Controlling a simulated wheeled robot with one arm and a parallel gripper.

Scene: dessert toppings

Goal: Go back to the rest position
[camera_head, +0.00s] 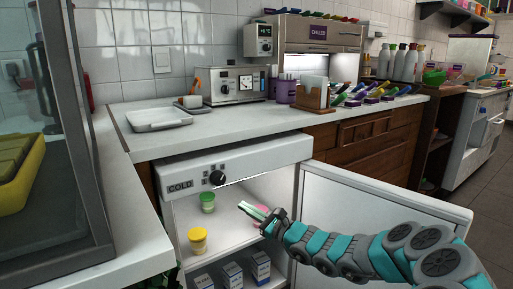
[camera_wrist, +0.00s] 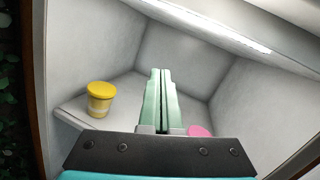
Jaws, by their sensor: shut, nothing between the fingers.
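My gripper (camera_head: 254,212) reaches into the open fridge (camera_head: 240,169) under the counter in the head view. In the wrist view my gripper's pale green fingers (camera_wrist: 160,75) lie side by side, shut, with nothing between them. A yellow-lidded cup (camera_head: 197,240) stands on the fridge shelf and also shows left of the fingers in the wrist view (camera_wrist: 101,100). A green-lidded cup (camera_head: 207,202) stands further back on the shelf. A pink-lidded item (camera_head: 262,212) is partly hidden behind my gripper; it shows right of the fingers in the wrist view (camera_wrist: 199,131).
Several small cartons (camera_head: 232,272) sit below the shelf. The counter (camera_head: 225,137) above holds a white tray (camera_head: 157,119). A glass case (camera_head: 75,130) stands at left.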

